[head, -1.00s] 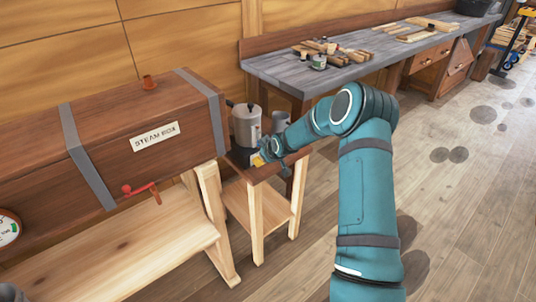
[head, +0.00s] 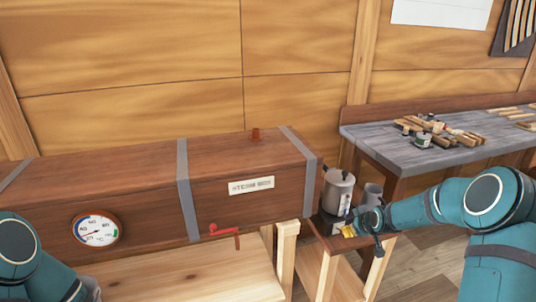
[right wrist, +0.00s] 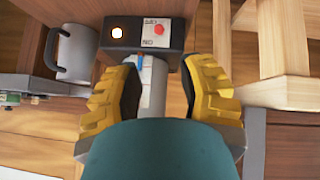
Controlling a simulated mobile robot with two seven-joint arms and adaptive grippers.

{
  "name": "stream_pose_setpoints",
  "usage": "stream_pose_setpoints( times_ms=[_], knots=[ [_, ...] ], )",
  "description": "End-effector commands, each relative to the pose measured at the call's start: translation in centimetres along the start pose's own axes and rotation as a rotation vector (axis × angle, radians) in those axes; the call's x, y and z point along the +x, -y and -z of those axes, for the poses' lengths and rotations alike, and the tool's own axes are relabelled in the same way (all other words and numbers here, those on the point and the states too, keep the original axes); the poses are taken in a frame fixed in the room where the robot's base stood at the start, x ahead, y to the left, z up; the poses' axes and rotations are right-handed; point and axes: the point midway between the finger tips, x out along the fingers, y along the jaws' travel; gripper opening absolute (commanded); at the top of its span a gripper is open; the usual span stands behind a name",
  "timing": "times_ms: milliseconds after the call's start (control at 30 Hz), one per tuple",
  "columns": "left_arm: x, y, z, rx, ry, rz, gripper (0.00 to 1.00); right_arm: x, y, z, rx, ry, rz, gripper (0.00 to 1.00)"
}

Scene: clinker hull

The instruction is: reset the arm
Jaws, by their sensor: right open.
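My right arm (head: 425,210) reaches in from the right in the head view. Its gripper (head: 349,231), with yellow finger pads, is low beside the small stand at the right end of the steam box (head: 120,195). In the right wrist view the gripper (right wrist: 160,92) is open, with its two yellow pads apart. A pale grey part with a blue mark shows between them; I cannot tell whether it is touched. Just beyond is a dark switch box (right wrist: 143,33) with a lit lamp and a red button. My left arm shows at the lower left; its gripper is out of view.
A lidded grey pot (head: 338,190) and a grey mug (head: 372,194) stand on the small stand (head: 330,262), close to my right gripper. A red-handled valve (head: 226,231) sticks out from the steam box front. A workbench (head: 400,155) with wooden tools stands behind.

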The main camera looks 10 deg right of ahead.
Motion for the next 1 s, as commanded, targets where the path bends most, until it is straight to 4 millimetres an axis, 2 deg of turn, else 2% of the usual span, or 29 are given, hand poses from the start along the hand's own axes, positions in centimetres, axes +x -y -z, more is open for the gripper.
stream_pose_setpoints(
  times_ms=[67,167,267,300,367,500,600,700,833,1000],
  knots=[
    [0.0,0.0,0.0,0.0,0.0,0.0,0.61,0.3,1.1,-0.2,0.009,0.005,0.017,0.39],
    [0.0,0.0,0.0,0.0,0.0,0.0,0.61,1.0,4.5,-1.1,0.043,0.021,0.067,0.39],
    [0.0,0.0,0.0,0.0,0.0,0.0,0.61,1.7,10.2,-2.9,0.105,0.058,0.146,0.39],
    [0.0,0.0,0.0,0.0,0.0,0.0,0.61,1.9,12.9,-3.8,0.134,0.079,0.181,0.39],
    [0.0,0.0,0.0,0.0,0.0,0.0,0.61,1.8,16.8,-5.4,0.181,0.116,0.23,0.39],
    [0.0,0.0,0.0,0.0,0.0,0.0,0.61,0.4,25.4,-9.8,0.283,0.227,0.325,0.39],
    [0.0,0.0,0.0,0.0,0.0,0.0,0.61,-1.6,30.7,-13.3,0.351,0.321,0.369,0.39],
    [0.0,0.0,0.0,0.0,0.0,0.0,0.61,-4.1,34.7,-16.8,0.406,0.416,0.391,0.39],
    [0.0,0.0,0.0,0.0,0.0,0.0,0.61,-6.8,37.8,-20.2,0.453,0.51,0.393,0.39],
    [0.0,0.0,0.0,0.0,0.0,0.0,0.61,-8.6,39.1,-22.2,0.48,0.564,0.385,0.39]
  ],
)
